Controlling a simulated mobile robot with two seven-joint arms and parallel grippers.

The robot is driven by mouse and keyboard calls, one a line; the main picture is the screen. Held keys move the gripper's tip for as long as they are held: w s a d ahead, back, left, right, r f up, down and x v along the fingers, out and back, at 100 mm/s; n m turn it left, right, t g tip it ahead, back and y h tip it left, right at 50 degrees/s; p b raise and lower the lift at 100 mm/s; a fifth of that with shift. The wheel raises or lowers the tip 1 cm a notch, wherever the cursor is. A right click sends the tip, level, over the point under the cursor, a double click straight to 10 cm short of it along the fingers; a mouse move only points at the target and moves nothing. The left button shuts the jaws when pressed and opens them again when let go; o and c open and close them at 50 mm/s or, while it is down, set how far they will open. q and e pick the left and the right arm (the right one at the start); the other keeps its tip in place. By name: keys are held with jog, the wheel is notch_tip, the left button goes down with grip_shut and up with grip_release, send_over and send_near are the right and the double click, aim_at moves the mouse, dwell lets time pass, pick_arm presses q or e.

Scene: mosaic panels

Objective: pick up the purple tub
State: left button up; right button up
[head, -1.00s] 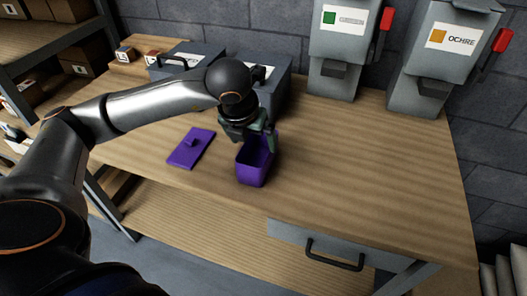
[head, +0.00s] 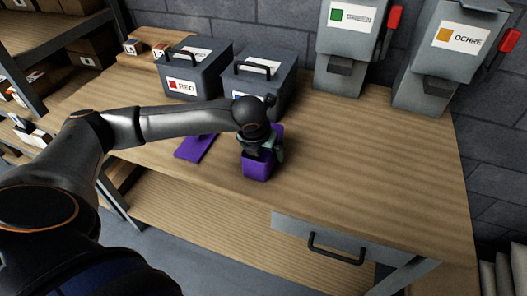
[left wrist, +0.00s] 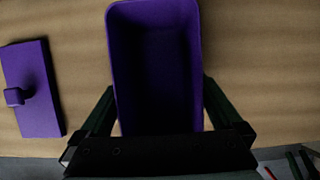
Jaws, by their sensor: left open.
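The purple tub (head: 257,172) stands upright on the wooden workbench, lidless. In the left wrist view the tub (left wrist: 155,60) looks empty, with its inside dark. My left gripper (head: 264,152) is over the tub. In the left wrist view the fingers of my left gripper (left wrist: 158,108) lie on either side of the tub, one left and one right, open. I cannot tell whether they touch its walls. The purple lid (head: 194,147) with a small knob lies flat to the left, partly hidden by my arm; it also shows in the left wrist view (left wrist: 32,88). My right gripper is not in view.
Two grey boxes with handles, one labelled RED (head: 196,72) and another beside it (head: 262,82), stand behind the tub. Grey dispensers, including the OCHRE one (head: 440,60), stand at the back right. The bench (head: 370,160) to the right is clear.

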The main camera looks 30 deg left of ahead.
pick_arm(q)
jog(key=shift+c, duration=0.2)
jog(key=c, duration=1)
jog(key=shift+c, duration=0.2)
jog(key=shift+r, duration=0.1)
